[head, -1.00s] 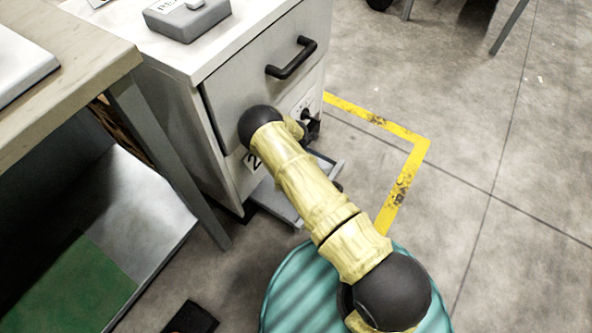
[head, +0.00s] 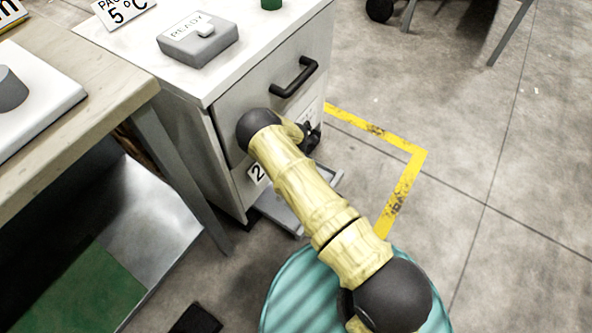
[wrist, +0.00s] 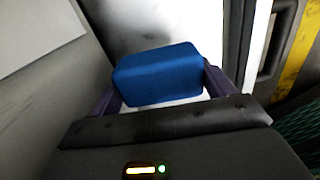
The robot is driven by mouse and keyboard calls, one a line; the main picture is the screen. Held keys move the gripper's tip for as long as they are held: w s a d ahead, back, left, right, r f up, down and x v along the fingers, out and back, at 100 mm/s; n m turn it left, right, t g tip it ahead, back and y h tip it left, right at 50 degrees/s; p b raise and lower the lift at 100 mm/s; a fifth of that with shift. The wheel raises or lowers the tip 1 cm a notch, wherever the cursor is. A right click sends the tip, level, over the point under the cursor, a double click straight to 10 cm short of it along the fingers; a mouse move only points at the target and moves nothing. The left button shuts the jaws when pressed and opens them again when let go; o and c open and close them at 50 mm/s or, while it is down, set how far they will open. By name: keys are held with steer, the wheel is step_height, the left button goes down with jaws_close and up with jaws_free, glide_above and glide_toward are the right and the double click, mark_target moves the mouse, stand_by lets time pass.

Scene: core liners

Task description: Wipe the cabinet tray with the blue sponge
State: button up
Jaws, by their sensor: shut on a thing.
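The blue sponge (wrist: 157,75) is between the fingers of my gripper (wrist: 160,84) in the wrist view, and the gripper is shut on it. A pale tray surface shows just beyond and below the sponge; I cannot tell whether the sponge touches it. In the head view the cabinet tray (head: 283,208) sticks out low at the cabinet's front, partly hidden behind my arm. The white cabinet (head: 230,130) has a dark handle on its upper drawer. The sponge and my gripper's fingertips are hidden in the head view.
A grey box marked READY (head: 198,42) sits on the cabinet top. A wooden-topped bench (head: 95,85) stands at the left, its leg close to the cabinet. A teal round thing (head: 300,295) is at the bottom. Yellow tape (head: 405,185) marks open floor at the right.

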steer(key=shift+d+f, duration=0.1)
steer(key=shift+d, duration=0.1)
steer(key=shift+r+p, duration=1.3)
steer(key=shift+r, duration=0.25)
